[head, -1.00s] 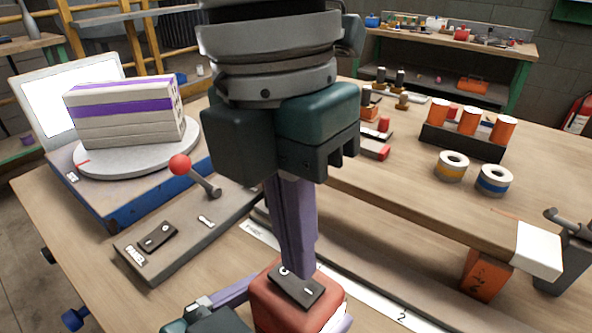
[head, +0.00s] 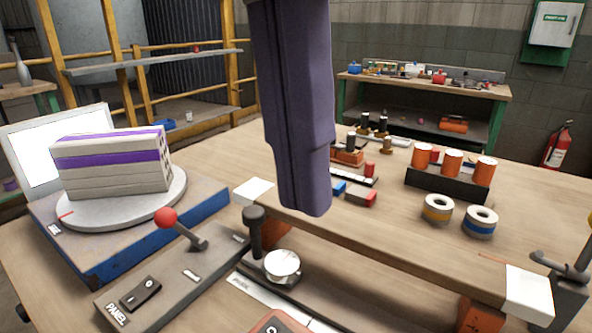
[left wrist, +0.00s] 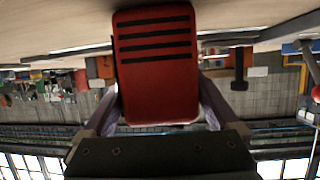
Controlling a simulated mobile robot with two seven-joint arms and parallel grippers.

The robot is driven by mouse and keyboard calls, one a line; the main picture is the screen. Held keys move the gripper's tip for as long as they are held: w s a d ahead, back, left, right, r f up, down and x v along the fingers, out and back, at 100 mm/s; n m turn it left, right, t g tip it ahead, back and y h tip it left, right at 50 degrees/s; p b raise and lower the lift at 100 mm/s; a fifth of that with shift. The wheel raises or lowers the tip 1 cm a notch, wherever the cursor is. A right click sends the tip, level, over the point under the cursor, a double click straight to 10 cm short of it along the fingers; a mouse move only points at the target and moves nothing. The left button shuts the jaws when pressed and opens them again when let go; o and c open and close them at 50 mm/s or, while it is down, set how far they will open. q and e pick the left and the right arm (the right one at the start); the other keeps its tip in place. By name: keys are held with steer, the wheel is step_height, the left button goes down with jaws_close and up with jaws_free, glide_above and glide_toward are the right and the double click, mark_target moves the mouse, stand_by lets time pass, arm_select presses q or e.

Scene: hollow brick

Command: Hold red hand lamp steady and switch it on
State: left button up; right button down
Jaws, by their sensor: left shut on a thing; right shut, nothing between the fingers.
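The red hand lamp (left wrist: 155,85) fills the middle of the left wrist view, with several dark stripes across its body. My left gripper (left wrist: 158,100) is shut on it, one purple finger along each side. In the head view only a top edge of the lamp (head: 268,326) shows at the bottom, with part of its black rocker switch (head: 272,328). Most of the switch is cut off, so its position cannot be told. My right gripper (head: 306,208) points down in the head view, its purple fingers together and empty, well above the lamp.
A panel (head: 165,285) with a red-knobbed lever and black switch lies left of the lamp. A turntable (head: 120,210) bears a striped block. A clamp-like post with a white round top (head: 282,266) stands behind the lamp. Tape rolls (head: 480,222) and orange cylinders (head: 452,163) stand right.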

arm_select(q)
steer(key=o, duration=1.4)
